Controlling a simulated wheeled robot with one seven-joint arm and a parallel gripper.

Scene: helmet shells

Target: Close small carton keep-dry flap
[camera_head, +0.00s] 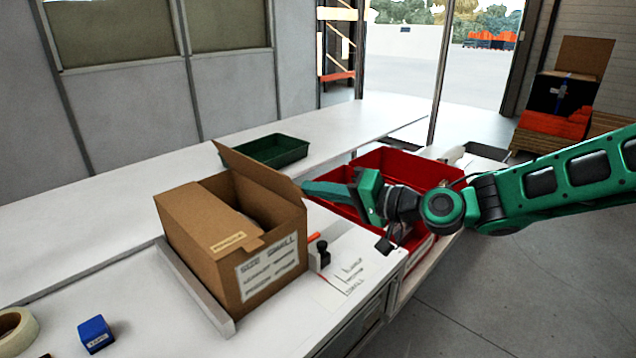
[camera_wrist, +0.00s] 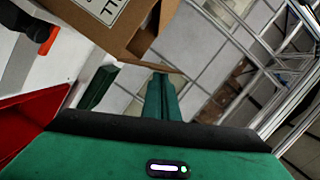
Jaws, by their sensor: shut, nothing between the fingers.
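The small brown carton (camera_head: 222,268) stands on the white bench with a printed label on its front. Another flap (camera_head: 262,168) stands up, tilted over the opening. I cannot read which flap is marked keep-dry. My gripper (camera_head: 306,187) is shut and empty, its tips at the right end of the raised flap. In the wrist view the shut fingers (camera_wrist: 160,95) point at the flap edge (camera_wrist: 150,67); whether they touch it I cannot tell.
A red bin (camera_head: 400,160) stands under my arm, and a green tray (camera_head: 275,150) lies behind the carton. A black stamp-like object (camera_head: 320,257) and a paper sheet (camera_head: 345,283) lie right of it. A blue block (camera_head: 96,334) and tape roll (camera_head: 14,330) are front left.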

